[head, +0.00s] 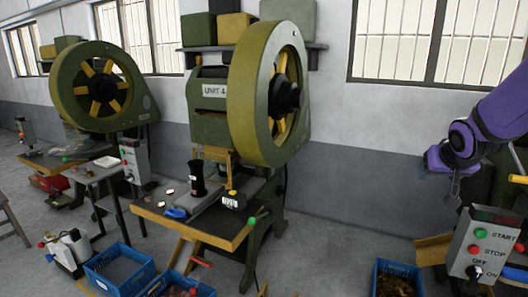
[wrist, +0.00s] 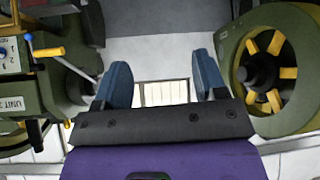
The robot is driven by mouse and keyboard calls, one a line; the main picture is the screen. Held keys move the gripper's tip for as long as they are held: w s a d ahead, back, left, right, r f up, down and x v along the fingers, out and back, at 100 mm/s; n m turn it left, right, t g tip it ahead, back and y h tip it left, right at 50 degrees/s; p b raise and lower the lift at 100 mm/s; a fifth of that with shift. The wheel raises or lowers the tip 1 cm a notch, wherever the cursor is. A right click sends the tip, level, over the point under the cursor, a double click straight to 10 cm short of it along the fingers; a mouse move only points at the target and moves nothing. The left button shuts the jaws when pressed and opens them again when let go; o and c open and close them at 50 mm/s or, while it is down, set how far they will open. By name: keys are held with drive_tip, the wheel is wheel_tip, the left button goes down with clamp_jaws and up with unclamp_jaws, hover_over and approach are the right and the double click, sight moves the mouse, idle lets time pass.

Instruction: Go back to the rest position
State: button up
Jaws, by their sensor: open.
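My gripper (head: 454,190) is at the right of the head view, at the end of my purple arm, with its fingers pointing down. It is in the air above the floor and apart from the machines. In the wrist view the two blue-grey fingers (wrist: 163,85) stand wide apart. Nothing is between them except a distant barred window. The gripper is open and empty.
A green press marked UNIT 4 (head: 214,115) stands in the middle, with a wood-edged table (head: 195,225) before it. Another press (head: 100,90) stands left. A control box (head: 480,245) is below my arm. Blue crates (head: 120,268) sit on the floor.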

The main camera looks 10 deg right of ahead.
drive_tip(key=s+a+r+n+g+y, duration=0.1)
drive_tip(key=s+a+r+n+y, duration=0.1)
drive_tip(key=s+a, duration=0.7)
drive_tip(key=s+a+r+n+g+y, duration=0.1)
drive_tip(key=s+a+r, duration=0.3)
drive_tip(key=s+a, duration=0.5)
drive_tip(key=s+n, duration=0.1)
drive_tip(key=s, duration=0.2)
drive_tip(key=shift+s+a+r+g+y, duration=0.25)
drive_tip(key=shift+s+r+g+y, duration=0.1)
drive_tip(key=shift+s+g+y, duration=0.05)
